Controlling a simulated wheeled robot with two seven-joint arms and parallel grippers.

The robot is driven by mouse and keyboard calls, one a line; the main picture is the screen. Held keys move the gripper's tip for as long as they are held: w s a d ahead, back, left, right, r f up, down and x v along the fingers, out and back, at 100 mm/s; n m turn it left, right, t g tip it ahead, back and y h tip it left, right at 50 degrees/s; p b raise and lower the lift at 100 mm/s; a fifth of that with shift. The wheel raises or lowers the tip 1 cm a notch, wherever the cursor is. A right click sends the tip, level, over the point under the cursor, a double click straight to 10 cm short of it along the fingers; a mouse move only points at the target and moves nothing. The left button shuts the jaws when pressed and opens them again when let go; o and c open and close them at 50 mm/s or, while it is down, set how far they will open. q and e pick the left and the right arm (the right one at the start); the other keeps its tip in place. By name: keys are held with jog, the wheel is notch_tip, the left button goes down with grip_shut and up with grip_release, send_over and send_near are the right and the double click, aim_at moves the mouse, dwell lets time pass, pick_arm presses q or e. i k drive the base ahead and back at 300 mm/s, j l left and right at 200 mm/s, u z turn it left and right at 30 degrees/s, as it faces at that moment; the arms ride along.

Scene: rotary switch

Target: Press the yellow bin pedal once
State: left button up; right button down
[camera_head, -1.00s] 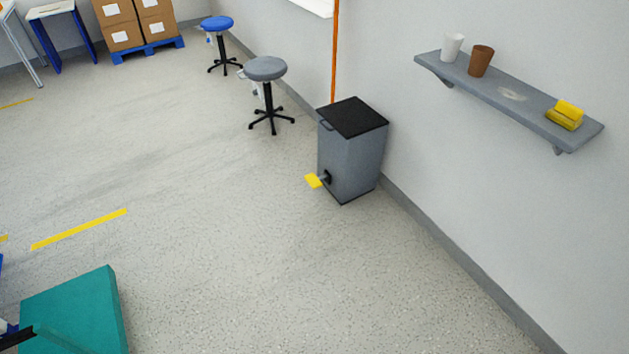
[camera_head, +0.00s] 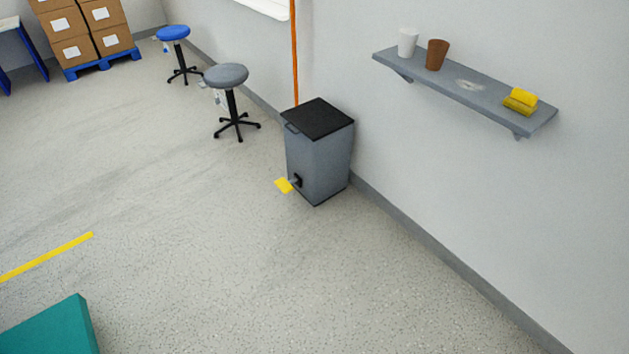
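The grey bin (camera_head: 319,165) stands on the floor against the wall, near the middle of the head view. Its black lid (camera_head: 319,118) is shut. The yellow pedal (camera_head: 284,186) sticks out low from the bin's left-facing side, just above the floor. Nothing touches the pedal. Neither of my grippers shows in the head view.
A grey stool (camera_head: 226,77) and a blue stool (camera_head: 173,34) stand left of the bin. A shelf (camera_head: 440,82) with cups and a yellow item hangs on the right wall. A teal block (camera_head: 50,330) is at bottom left. Floor before the bin is clear.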

aim_at(285, 186)
jog(key=i+j+z, duration=0.5)
jog(key=j, duration=0.15)
jog(key=i+j+z, duration=0.25)
jog(key=i+j, duration=0.2)
jog(key=j, duration=0.25)
jog(key=i+j, duration=0.2)
jog(key=j, duration=0.25)
jog(key=i+j+z, duration=0.1)
jog(key=j, duration=0.35)
jog(key=i+j, duration=0.3)
jog(key=j, duration=0.15)
jog(key=i+j+z, duration=0.1)
jog(key=j, duration=0.4)
jog(key=i+j, duration=0.25)
jog(key=j, duration=0.2)
jog(key=i+j, duration=0.15)
jog(key=j, duration=0.35)
jog(key=i+j+z, duration=0.1)
jog(key=j, duration=0.35)
jog(key=i, duration=0.1)
